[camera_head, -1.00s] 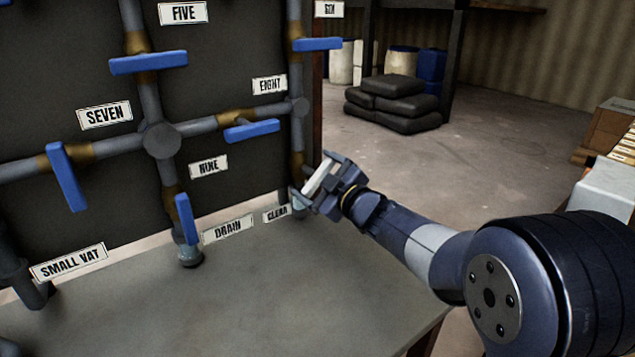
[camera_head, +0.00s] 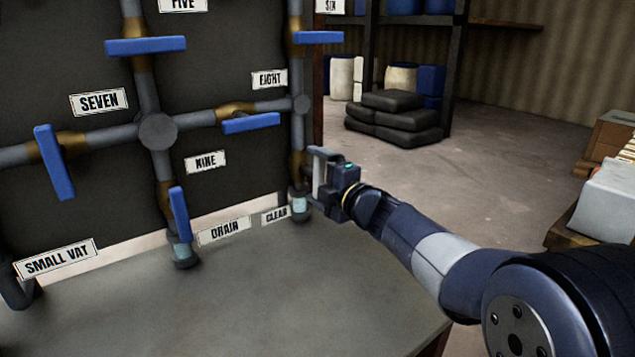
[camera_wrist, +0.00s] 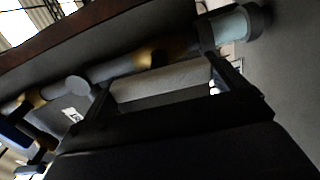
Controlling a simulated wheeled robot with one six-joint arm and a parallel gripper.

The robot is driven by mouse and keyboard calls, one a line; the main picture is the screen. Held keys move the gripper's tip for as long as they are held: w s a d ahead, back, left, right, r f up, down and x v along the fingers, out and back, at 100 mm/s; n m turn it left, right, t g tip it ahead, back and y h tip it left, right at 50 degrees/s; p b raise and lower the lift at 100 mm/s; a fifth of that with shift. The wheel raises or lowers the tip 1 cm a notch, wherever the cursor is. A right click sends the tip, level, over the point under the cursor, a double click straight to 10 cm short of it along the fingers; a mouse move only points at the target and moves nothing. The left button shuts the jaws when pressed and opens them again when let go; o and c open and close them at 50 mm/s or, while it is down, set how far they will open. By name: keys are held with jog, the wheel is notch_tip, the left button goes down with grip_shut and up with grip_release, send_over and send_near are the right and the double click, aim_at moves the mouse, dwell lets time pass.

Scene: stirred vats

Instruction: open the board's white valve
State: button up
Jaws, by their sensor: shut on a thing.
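The white valve's bar handle (camera_head: 318,174) is on the board's right-hand vertical pipe, just above the label CLEAR (camera_head: 275,215). My gripper (camera_head: 322,176) is shut on this handle from the right. The handle stands close to upright, nearly along the pipe. In the wrist view, the white handle (camera_wrist: 160,82) lies between my fingers (camera_wrist: 165,84), roughly parallel to the pipe (camera_wrist: 125,66) behind it, with a brass-coloured valve body (camera_wrist: 152,55) beside it. My fingers partly hide the handle in the head view.
Blue handles sit close by: one by EIGHT (camera_head: 250,123), one above DRAIN (camera_head: 179,214), one higher on the same pipe (camera_head: 318,37). A grey bench top (camera_head: 250,290) lies below the board. Open floor (camera_head: 490,170) is to the right.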

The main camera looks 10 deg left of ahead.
jog(key=shift+f+n, duration=0.1)
jog(key=shift+n, duration=0.3)
jog(key=o, duration=0.7)
jog(key=shift+s+d, duration=0.1)
jog(key=p+v, duration=0.2)
jog(key=v, duration=0.8)
jog(key=shift+s+d, duration=0.2)
jog(key=shift+d, duration=0.05)
jog(key=b+x, duration=0.2)
jog(key=x, duration=0.7)
jog(key=shift+w+a, duration=0.25)
jog(key=shift+a, duration=0.05)
jog(key=shift+w+a, duration=0.4)
